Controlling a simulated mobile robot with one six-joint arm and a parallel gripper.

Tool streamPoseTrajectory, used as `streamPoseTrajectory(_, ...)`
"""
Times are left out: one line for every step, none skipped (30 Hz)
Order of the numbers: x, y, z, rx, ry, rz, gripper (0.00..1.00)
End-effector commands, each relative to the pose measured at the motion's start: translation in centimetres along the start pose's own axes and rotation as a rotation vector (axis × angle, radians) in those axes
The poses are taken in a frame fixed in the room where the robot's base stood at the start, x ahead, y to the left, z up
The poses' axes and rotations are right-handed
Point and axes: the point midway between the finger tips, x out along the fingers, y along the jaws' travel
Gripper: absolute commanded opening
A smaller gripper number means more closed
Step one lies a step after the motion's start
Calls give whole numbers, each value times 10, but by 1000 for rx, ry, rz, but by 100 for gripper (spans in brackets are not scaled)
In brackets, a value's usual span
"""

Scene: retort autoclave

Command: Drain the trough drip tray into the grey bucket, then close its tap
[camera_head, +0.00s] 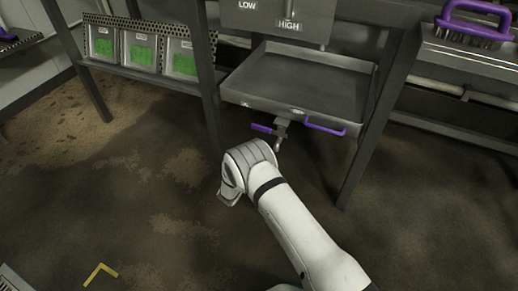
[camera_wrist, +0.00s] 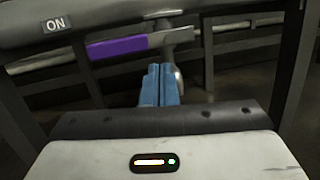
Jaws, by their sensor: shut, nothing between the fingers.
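The trough drip tray (camera_head: 300,85) is a shallow dark grey pan under the trough, and its inside looks bare. At its front hangs the tap, with a purple lever (camera_head: 262,128) pointing left and a grey spout (camera_head: 278,146) bent downward. In the wrist view the purple lever (camera_wrist: 118,47) lies across, near an ON label (camera_wrist: 56,24). My gripper (camera_wrist: 161,70) has its blue fingers together and empty, just below the lever's right end and beside the spout (camera_wrist: 178,78); I cannot tell whether they touch. In the head view my wrist hides the fingers. No grey bucket is visible.
A purple handle (camera_head: 325,127) sticks out of the tray front, right of the tap. Dark frame legs (camera_head: 205,75) stand on both sides. The floor at left is mostly clear.

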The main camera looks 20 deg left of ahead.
Motion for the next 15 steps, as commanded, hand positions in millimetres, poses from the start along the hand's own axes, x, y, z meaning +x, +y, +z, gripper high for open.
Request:
streamPoseTrajectory(-18, 9, -27, -15, -14, 55, 0)
streamPoseTrajectory(-26, 14, -35, -21, -22, 84, 0)
streamPoseTrajectory(-34, 20, -44, -28, -31, 116, 0)
streamPoseTrajectory(-40, 23, -49, -31, -37, 135, 0)
streamPoseTrajectory(-44, 26, -54, -35, -42, 152, 0)
streamPoseTrajectory(-49, 28, -57, -37, -47, 168, 0)
streamPoseTrajectory(-51, 30, -59, -38, -50, 177, 0)
streamPoseTrajectory(-53, 30, -61, -39, -52, 183, 0)
streamPoseTrajectory(-54, 31, -61, -40, -54, 188, 0)
streamPoseTrajectory(-54, 32, -61, -40, -54, 190, 0)
streamPoseTrajectory(-54, 32, -61, -40, -54, 190, 0)
streamPoseTrajectory(-54, 32, -61, -40, -54, 190, 0)
streamPoseTrajectory(-54, 32, -60, -40, -54, 189, 0)
streamPoseTrajectory(-54, 32, -60, -40, -53, 189, 0)
streamPoseTrajectory(-54, 31, -60, -40, -53, 189, 0)
